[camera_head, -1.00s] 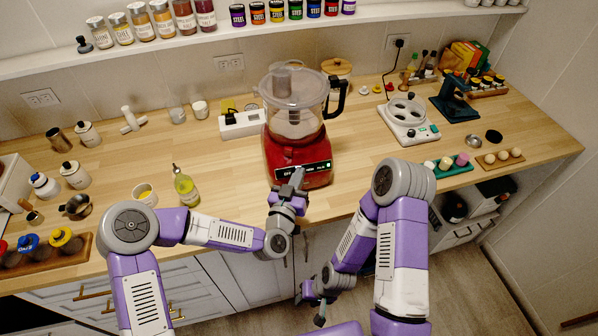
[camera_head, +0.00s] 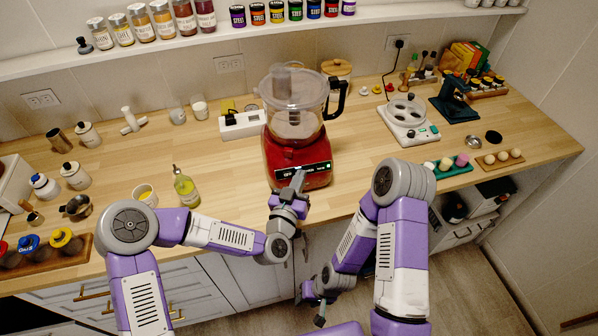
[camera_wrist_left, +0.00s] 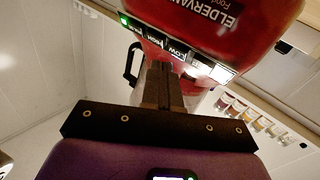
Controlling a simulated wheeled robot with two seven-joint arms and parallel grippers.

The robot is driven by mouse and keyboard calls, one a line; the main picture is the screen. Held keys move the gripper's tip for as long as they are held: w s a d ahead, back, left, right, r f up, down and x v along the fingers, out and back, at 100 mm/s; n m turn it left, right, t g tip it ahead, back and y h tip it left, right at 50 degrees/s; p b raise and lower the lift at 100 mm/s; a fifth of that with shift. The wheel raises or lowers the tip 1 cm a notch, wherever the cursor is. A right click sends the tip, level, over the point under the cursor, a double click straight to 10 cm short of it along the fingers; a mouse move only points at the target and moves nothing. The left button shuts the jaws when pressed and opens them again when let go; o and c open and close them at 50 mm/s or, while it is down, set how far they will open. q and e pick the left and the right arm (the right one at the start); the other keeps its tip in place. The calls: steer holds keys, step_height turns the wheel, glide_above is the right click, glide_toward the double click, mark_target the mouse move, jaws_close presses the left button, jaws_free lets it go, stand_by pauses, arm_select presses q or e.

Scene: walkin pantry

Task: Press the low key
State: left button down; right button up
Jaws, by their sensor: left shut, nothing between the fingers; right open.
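The red food processor (camera_head: 284,160) with a clear bowl stands at the counter's front edge. Its dark key panel (camera_head: 317,169) faces me. In the left wrist view the panel shows upside down and tilted on the red body (camera_wrist_left: 215,35), with the low key (camera_wrist_left: 178,52) labelled LOW and another key beside it. My left gripper (camera_head: 298,180) is shut and empty just in front of the panel. Its fingertips (camera_wrist_left: 160,68) appear close to these two keys; I cannot tell whether they touch, and they may hide part of the panel. My right gripper (camera_head: 318,298) is open and empty, low in front of the cabinets.
A white power strip (camera_head: 241,124) lies left of the processor. An oil bottle (camera_head: 186,187) and a yellow-filled cup (camera_head: 145,194) stand near the front edge on the left. A white egg-cooker-like appliance (camera_head: 407,118) stands to the right. The counter (camera_head: 350,170) right of the processor is clear.

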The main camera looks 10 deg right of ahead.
arm_select(q)
steer(key=s+r, duration=0.2)
steer(key=s, duration=0.1)
steer(key=s+p, duration=0.1)
steer(key=shift+s+r, duration=0.15)
steer(key=shift+r, duration=0.25)
stand_by(0.6)
